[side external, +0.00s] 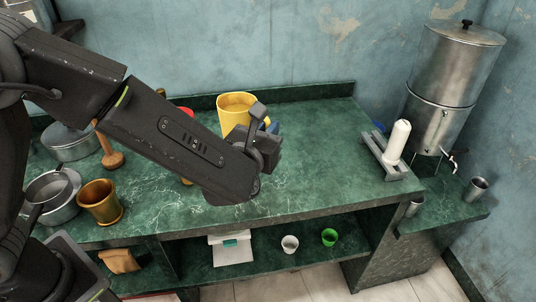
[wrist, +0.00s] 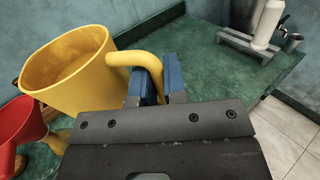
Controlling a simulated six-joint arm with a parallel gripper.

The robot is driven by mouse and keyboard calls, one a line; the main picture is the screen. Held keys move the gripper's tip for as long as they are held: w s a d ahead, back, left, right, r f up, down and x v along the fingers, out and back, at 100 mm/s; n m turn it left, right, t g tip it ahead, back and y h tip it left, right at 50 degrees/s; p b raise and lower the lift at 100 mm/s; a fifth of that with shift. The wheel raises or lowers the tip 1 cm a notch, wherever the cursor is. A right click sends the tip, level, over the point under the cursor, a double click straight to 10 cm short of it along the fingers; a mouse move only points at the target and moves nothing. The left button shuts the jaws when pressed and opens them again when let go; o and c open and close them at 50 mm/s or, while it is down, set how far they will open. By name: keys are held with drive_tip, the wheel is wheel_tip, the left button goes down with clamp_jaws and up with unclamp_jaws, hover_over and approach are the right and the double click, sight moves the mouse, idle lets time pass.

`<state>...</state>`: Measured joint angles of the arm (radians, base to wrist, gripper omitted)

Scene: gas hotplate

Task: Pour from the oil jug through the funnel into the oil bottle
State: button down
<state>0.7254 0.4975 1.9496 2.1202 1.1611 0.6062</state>
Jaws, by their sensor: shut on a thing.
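The yellow oil jug (side external: 236,103) is at the back middle of the counter, partly hidden behind my arm in the side view. In the wrist view the jug (wrist: 72,72) fills the upper left, its mouth facing up. My gripper (wrist: 160,82) has blue fingers shut on the jug's handle (wrist: 138,58). In the side view my gripper (side external: 268,128) is right of the jug. The red funnel (wrist: 16,125) is at the left edge of the wrist view, below and left of the jug. The oil bottle is mostly hidden; an amber piece (side external: 186,182) shows below my arm.
A brass mortar (side external: 100,203), metal pots (side external: 52,188) and a wooden pestle (side external: 110,156) stand at the left. A white cylinder on a grey stand (side external: 393,150) and a metal urn (side external: 445,90) are at the right. The counter's right half (side external: 330,150) is mostly clear.

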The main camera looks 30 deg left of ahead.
wheel_tip(320, 180, up, 14)
drive_tip(key=r, duration=0.1)
drive_tip(key=w+a+n+g+y, duration=0.2)
drive_tip(key=a+n+g+y, duration=0.2)
drive_tip(key=a+n+y, duration=0.55)
wheel_tip(320, 180, down, 6)
drive_tip(key=a+m+h, duration=0.1)
drive_tip(key=a+m, duration=0.1)
drive_tip(key=m, duration=0.1)
drive_tip(key=shift+s+a, duration=0.3)
drive_tip(key=shift+a, duration=0.05)
drive_tip(key=shift+r+m, duration=0.1)
drive_tip(key=shift+m, duration=0.15)
drive_tip(key=shift+s+a+r+n+g+h, duration=0.1)
drive_tip(key=shift+s+a+r+n+h, duration=0.4)
drive_tip(key=shift+n, duration=1.25)
drive_tip(key=shift+w+a+r+n+g+h, duration=0.15)
drive_tip(key=shift+r+n+h, duration=0.2)
drive_tip(key=shift+r+n, duration=1)
drive_tip(key=shift+s+a+r+n+g+h, duration=0.1)
drive_tip(key=shift+s+a+r+n+h, duration=0.2)
drive_tip(key=shift+n, duration=1.8)
